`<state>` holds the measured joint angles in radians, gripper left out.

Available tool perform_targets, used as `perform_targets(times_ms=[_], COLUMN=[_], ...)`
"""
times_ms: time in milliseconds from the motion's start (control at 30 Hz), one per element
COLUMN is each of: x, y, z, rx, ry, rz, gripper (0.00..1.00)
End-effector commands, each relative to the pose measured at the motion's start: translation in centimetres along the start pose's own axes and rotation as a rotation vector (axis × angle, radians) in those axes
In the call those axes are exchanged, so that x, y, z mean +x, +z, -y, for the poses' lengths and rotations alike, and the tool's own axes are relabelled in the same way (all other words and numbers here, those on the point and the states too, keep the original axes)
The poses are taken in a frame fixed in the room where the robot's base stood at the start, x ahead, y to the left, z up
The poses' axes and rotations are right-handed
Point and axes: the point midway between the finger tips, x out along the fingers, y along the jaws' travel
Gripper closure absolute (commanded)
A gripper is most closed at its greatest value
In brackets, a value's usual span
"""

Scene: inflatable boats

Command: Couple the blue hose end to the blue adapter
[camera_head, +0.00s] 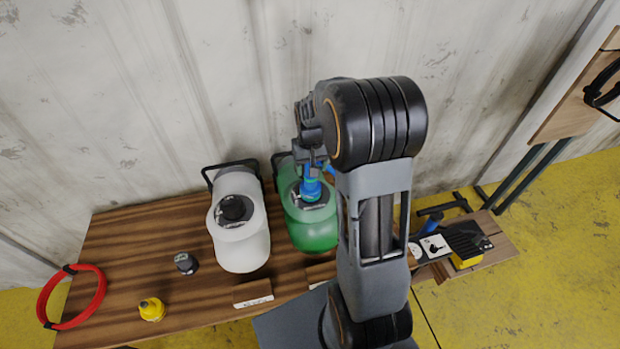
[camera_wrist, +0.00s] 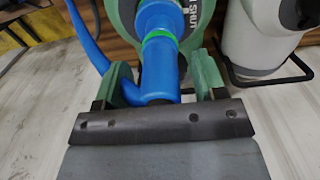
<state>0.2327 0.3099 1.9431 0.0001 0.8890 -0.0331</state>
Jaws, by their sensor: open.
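A green canister (camera_head: 313,232) stands on the wooden table, with a blue adapter (camera_head: 311,186) upright on its top. The adapter also shows in the wrist view (camera_wrist: 160,14), beside a dark disc marked "SHUT". A green ring sits below the adapter there, and the blue hose end (camera_wrist: 158,66) is in line with it. They look to be touching, but I cannot tell whether they are locked. The blue hose (camera_wrist: 84,35) bends off to the left. My gripper (camera_wrist: 162,76) is open, with one green finger on each side of the hose end.
A white canister (camera_head: 240,238) stands just left of the green one. A dark cap (camera_head: 185,263), a yellow fitting (camera_head: 152,309) and a red hose ring (camera_head: 72,321) lie further left. A side shelf with small items is at right. The wall is close behind.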

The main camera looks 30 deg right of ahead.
Motion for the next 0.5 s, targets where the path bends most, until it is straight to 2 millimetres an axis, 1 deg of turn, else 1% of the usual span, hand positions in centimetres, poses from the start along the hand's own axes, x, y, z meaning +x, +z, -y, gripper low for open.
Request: perform_targets(times_ms=[167,267,367,500], x=[-0.3,-1.2,-2.9,-5.8], y=[0.0,-0.1,-0.1,-0.1], z=[0.0,0.0,0.0,0.0], rx=[0.000,0.000,0.000,0.000], ry=[0.000,0.000,0.000,0.000], rz=[-0.001,-0.004,-0.006,-0.006], gripper=[0.36,0.36,0.36,0.36])
